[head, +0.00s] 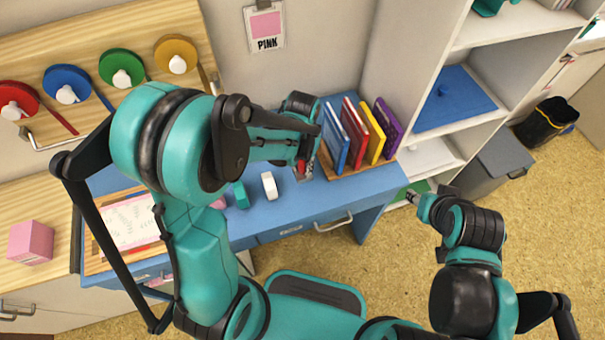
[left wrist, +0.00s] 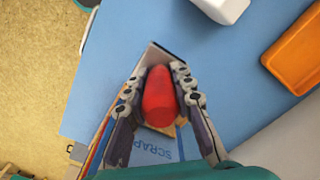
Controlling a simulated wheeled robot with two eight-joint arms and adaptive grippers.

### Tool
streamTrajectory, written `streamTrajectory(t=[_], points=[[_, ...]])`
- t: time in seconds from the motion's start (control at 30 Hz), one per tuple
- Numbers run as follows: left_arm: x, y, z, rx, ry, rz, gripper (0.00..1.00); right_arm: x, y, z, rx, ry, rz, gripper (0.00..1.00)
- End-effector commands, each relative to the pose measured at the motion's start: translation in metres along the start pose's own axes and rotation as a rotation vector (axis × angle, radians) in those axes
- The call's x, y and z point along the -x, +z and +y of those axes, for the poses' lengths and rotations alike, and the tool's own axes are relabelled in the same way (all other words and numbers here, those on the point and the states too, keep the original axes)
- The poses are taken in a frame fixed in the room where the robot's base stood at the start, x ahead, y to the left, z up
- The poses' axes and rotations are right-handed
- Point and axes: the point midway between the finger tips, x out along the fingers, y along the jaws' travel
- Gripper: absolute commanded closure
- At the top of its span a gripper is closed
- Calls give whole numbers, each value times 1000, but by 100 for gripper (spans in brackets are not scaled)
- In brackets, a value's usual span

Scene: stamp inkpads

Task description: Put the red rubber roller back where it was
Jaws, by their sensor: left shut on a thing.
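The red rubber roller (left wrist: 158,95) sits between the fingers of my left gripper (left wrist: 160,88), which is shut on it, in the left wrist view. In the head view only a small red part of the roller (head: 301,168) shows under my left gripper (head: 306,160), at the left side of the book rack. A light, wood-coloured surface with a grey edge (left wrist: 153,54) lies around the roller's far end. Whether the roller touches it I cannot tell. My right gripper (head: 412,196) is small in the head view, off the desk's right end, and its fingers are unclear.
Blue, red, yellow and purple books (head: 362,132) stand in a rack close to my left gripper. A white block (head: 269,185) and a green block (head: 241,195) lie on the blue desk (head: 372,184). An orange block (left wrist: 296,55) shows in the left wrist view.

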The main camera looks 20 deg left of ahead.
Motion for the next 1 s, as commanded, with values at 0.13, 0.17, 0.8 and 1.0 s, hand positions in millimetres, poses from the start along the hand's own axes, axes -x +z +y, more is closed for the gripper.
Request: streamTrajectory(t=[0.13, 0.17, 0.8, 1.0], points=[[-8, -3, -3, -1, 0, 0, 100, -3, 2, 0, 0, 0, 0, 60], [-12, -3, -3, -1, 0, 0, 100, -5, 3, 0, 0, 0, 0, 60], [-45, -2, -2, 0, 0, 0, 66, -18, 13, 0, 0, 0, 0, 60], [-45, -2, -2, 0, 0, 0, 56, -18, 12, 0, 0, 0, 0, 60]])
